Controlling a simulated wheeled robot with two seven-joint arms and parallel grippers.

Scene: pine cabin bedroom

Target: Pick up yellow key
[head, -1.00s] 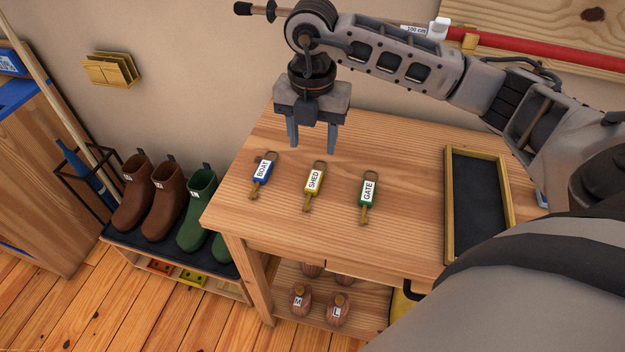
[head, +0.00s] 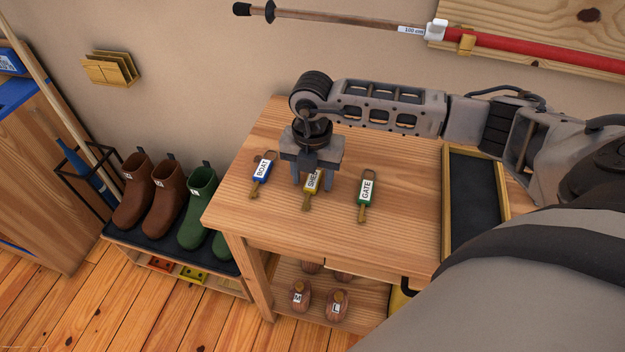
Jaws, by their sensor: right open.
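The yellow key (head: 307,201), with a yellow tag marked SHED, lies on the wooden table between two other keys. My right gripper (head: 312,187) is low over it, open, with one finger on each side of the tag. The gripper's body hides the key's ring and the upper part of the tag. I cannot tell whether the fingertips touch the table. The blue key (head: 262,174), marked BOAT, lies just left, and the green key (head: 367,190), marked GATE, lies to the right. My left gripper is out of view.
A dark tray with a wooden rim (head: 447,215) sits on the right of the table (head: 400,162). Boots (head: 165,190) stand on a low bench at left. A red-ended pole (head: 520,53) hangs on the wall behind. The table's front centre is clear.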

